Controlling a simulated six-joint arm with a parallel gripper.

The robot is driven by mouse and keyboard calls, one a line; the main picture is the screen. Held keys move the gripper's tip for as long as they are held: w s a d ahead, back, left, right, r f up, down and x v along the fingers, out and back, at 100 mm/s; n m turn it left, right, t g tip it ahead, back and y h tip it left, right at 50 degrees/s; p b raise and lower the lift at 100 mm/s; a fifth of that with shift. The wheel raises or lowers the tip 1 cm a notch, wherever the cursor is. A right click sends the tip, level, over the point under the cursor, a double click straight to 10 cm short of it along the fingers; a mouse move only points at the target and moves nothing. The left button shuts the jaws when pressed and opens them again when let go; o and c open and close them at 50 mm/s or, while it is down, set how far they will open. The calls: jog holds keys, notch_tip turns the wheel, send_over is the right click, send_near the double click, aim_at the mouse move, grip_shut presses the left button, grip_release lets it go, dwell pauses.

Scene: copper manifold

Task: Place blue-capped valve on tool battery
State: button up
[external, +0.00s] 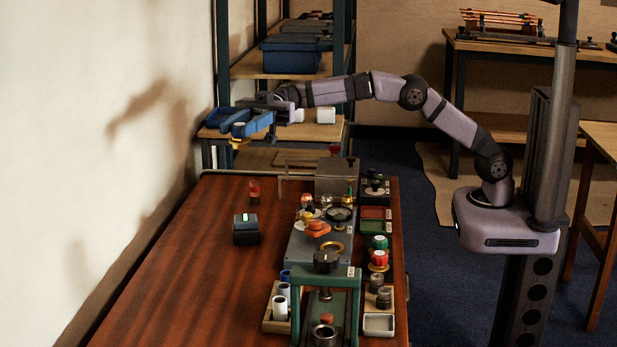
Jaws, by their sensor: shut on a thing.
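My gripper (240,129) is at the upper left, in front of the shelf and above the far left end of the table. Its blue jaws are shut on the blue-capped valve (240,143). Only a small brass part shows below the jaws; the cap is hard to tell from the blue jaws. The tool battery (247,235) appears to be the dark block with a blue and pale top, standing alone on the left half of the table. My gripper is well above and beyond it, and nothing rests on its top.
A small red-topped jar (254,188) stands behind the battery. A metal bracket (336,176) is at the table's far end. Red and green capped valves (379,255), a green press frame (326,280) and trays crowd the right side. The table's left front is clear.

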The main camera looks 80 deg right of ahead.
jog(key=w+d+f+n+g+b, duration=0.1)
jog(key=w+d+f+g+b, duration=0.15)
jog(key=d+f, duration=1)
send_over(245, 218)
jog(key=shift+t, duration=0.45)
jog(key=shift+f+b, duration=0.4)
jog(key=shift+f, duration=4.55)
jog(key=shift+f, duration=0.2)
jog(key=o, duration=1.1)
jog(key=shift+o, duration=0.2)
jog(key=shift+d+r, duration=0.2)
jog(key=shift+d, duration=0.05)
jog(key=s+d, duration=0.1)
jog(key=d, duration=0.4)
notch_tip(245, 218, up, 7)
jog(key=shift+a+p, duration=0.2)
jog(key=shift+p, duration=0.15)
